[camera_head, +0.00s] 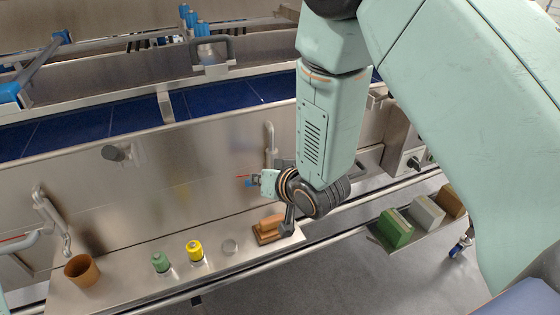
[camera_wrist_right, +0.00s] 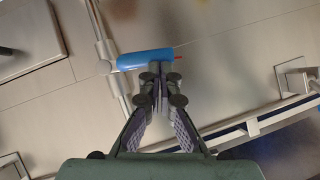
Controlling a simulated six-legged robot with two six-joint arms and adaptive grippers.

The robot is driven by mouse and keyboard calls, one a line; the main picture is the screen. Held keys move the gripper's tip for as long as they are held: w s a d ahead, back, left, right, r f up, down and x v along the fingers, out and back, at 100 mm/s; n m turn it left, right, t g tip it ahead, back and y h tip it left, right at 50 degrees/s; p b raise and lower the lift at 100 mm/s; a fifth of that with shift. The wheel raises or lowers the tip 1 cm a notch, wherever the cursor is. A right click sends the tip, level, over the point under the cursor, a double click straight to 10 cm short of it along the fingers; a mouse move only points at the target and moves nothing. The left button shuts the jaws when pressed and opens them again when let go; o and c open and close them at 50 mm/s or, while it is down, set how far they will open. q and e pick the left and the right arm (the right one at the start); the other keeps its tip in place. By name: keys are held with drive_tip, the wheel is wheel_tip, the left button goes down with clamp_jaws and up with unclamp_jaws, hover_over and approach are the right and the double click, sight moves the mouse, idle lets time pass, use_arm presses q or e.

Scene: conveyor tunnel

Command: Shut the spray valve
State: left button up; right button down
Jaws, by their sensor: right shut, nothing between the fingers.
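A valve lever with a blue grip (camera_wrist_right: 145,60) and a small red tip sits beside a thin metal pipe in the right wrist view. In the head view only a small blue part of the lever (camera_head: 250,184) shows, by the steel wall below an upright pipe (camera_head: 270,144). My right gripper (camera_wrist_right: 160,72) is shut, with nothing between its fingers. Its tips are at the blue grip's lower edge, near the red end; I cannot tell whether they touch. In the head view my right gripper (camera_head: 258,183) partly hides the lever. My left gripper is not in view.
A steel shelf below holds an orange cup (camera_head: 81,270), a green-capped bottle (camera_head: 160,262), a yellow-capped bottle (camera_head: 195,251) and a brown block (camera_head: 268,229). Another pipe (camera_head: 54,222) stands at left. Boxes (camera_head: 428,212) sit at right. The blue conveyor (camera_head: 85,128) runs behind.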

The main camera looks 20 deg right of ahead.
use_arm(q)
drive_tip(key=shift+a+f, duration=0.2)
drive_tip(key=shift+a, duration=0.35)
use_arm(e)
drive_tip(key=shift+a+f, duration=0.25)
drive_tip(key=shift+f, duration=0.25)
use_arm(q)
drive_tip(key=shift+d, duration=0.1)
use_arm(e)
drive_tip(key=shift+d, duration=0.1)
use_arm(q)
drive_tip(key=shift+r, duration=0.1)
use_arm(e)
drive_tip(key=shift+r, duration=0.1)
